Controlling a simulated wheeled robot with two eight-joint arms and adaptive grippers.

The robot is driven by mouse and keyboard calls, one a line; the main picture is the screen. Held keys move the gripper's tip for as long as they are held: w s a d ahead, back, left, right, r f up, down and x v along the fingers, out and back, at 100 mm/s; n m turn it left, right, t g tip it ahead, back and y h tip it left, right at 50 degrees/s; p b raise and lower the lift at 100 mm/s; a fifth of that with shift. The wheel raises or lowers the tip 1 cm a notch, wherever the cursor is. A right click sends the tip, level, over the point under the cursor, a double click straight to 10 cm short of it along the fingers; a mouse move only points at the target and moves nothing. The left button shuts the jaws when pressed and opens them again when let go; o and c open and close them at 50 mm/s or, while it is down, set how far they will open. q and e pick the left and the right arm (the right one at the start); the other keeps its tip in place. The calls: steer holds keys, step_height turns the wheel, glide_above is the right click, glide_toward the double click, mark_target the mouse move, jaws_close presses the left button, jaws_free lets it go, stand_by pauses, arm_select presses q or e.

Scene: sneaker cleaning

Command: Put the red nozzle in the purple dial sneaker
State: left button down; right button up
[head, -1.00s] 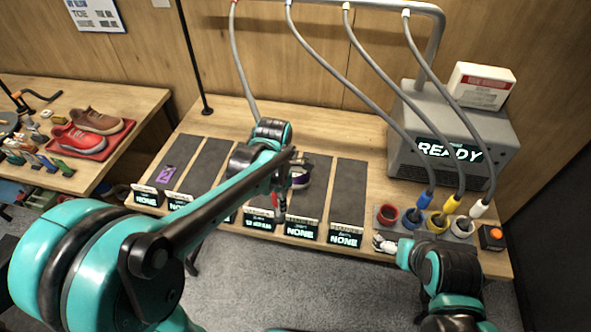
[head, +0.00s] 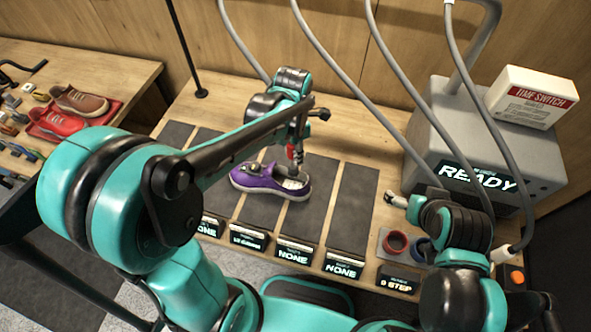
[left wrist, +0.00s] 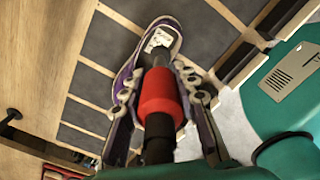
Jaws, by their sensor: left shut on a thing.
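The purple sneaker (head: 262,184) lies on a dark mat strip in the middle of the table, with a pale patch at its right part. It also shows in the left wrist view (left wrist: 172,25). My left gripper (head: 292,152) is shut on the red nozzle (left wrist: 161,92), whose hose end is dark. The nozzle's tip points at the sneaker and overlaps it in the left wrist view. I cannot tell whether the tip is inside the shoe or just above it.
A red holder ring (head: 396,242) stands empty beside a blue one (head: 420,249). The grey machine (head: 455,150) reads READY, with a time switch box (head: 530,97) on top. Hoses hang across the right side. Signs line the front edge. Other shoes lie on a red tray (head: 54,136).

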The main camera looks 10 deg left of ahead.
mark_target(294, 170)
arm_select(q)
step_height(294, 170, down, 8)
steer(key=shift+f+b, duration=0.25)
steer(key=shift+b, duration=0.8)
steer(key=shift+f, duration=0.1)
steer(key=c, duration=1.2)
jaws_free()
steer(key=shift+o, duration=0.2)
